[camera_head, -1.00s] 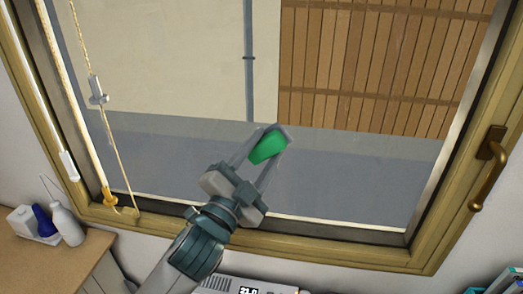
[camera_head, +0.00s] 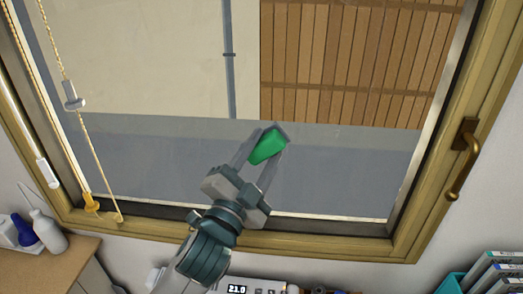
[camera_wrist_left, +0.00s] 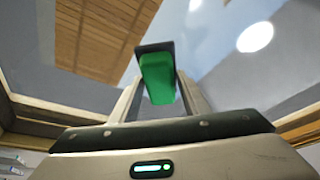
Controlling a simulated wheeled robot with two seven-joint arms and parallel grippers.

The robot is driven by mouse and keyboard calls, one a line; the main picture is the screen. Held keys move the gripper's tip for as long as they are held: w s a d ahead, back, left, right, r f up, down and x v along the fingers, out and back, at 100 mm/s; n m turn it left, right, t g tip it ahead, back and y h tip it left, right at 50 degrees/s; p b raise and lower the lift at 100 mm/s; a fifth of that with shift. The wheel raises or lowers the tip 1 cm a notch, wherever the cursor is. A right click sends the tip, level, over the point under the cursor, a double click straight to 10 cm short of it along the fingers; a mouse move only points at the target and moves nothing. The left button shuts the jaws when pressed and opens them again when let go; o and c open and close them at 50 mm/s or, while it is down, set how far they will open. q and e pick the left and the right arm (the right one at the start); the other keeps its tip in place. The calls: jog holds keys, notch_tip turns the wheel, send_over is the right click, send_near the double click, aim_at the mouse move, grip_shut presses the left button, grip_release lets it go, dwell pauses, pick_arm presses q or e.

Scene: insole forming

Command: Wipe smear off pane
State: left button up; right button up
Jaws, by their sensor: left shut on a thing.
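The window pane (camera_head: 160,80) fills most of the head view inside a yellow-brown wooden frame. I cannot make out a distinct smear on it. My left gripper (camera_head: 265,149) is shut on a green block-like wiper with a dark edge (camera_head: 268,146). It holds the wiper up in front of the lower middle of the pane. The wiper also shows between the fingers in the left wrist view (camera_wrist_left: 157,80). Whether it touches the glass I cannot tell. My right gripper is not in view.
A brass handle (camera_head: 464,160) is on the right frame. Blind cords with a grey clip (camera_head: 73,97) hang at the left. Bottles (camera_head: 47,232) stand on a wooden cabinet at lower left. A device with a display (camera_head: 238,288) and binders (camera_head: 490,275) are below.

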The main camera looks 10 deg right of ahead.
pick_arm(q)
jog(key=shift+s, duration=0.15)
jog(key=shift+s+a+p, duration=0.1)
jog(key=shift+s+a, duration=0.2)
jog(key=shift+s, duration=0.6)
jog(key=shift+s+a+p, duration=0.1)
jog(key=shift+s+a, duration=0.25)
jog(key=shift+s, duration=0.55)
jog(key=shift+s+a+p, duration=0.1)
jog(key=shift+s+a, duration=0.2)
jog(key=shift+s, duration=0.6)
jog(key=shift+s+a, duration=0.25)
jog(key=shift+s, duration=0.5)
jog(key=shift+s+a, duration=0.2)
jog(key=shift+s, duration=0.5)
